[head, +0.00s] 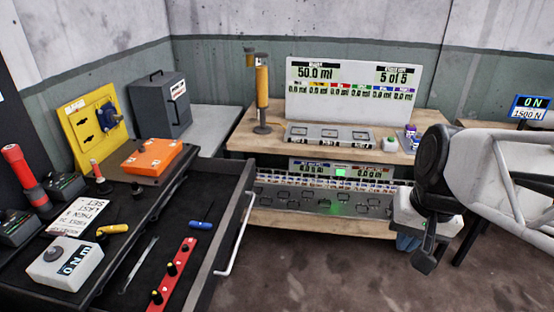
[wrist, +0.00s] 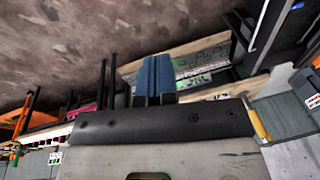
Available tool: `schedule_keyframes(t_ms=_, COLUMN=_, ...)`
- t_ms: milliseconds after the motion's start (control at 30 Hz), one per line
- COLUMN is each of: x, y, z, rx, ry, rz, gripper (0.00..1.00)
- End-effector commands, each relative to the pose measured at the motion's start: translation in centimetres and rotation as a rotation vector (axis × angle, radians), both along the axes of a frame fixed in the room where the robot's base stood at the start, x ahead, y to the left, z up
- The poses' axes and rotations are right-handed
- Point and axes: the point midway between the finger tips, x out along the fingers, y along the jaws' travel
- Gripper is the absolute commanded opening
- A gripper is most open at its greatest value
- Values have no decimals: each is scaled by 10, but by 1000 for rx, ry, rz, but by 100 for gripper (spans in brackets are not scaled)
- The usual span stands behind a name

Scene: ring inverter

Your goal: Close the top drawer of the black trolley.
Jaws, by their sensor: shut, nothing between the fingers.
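The black trolley (head: 105,290) stands at the left of the head view. Its top drawer (head: 215,262) is pulled out toward the right. A pale bar handle (head: 238,235) runs along the outside of the drawer front. My gripper (head: 425,262) is at the right of the head view, shut and empty, pointing down and well apart from the drawer. In the wrist view its fingertips (wrist: 155,75) are together. A dark panel with a pale bar, apparently the drawer front (wrist: 268,35), shows at the upper right of the wrist view.
The drawer holds a red strip with black knobs (head: 174,272), a blue-handled tool (head: 201,225) and a thin metal tool (head: 140,264). A wooden bench (head: 300,222) with displays stands behind. Bare floor (head: 320,275) lies between drawer and gripper.

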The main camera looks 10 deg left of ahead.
Motion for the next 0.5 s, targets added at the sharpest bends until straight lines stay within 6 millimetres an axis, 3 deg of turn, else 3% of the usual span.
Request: schedule_keyframes(t_ms=500, x=98, y=45, z=-3, rx=220, ry=180, rz=-151, gripper=0)
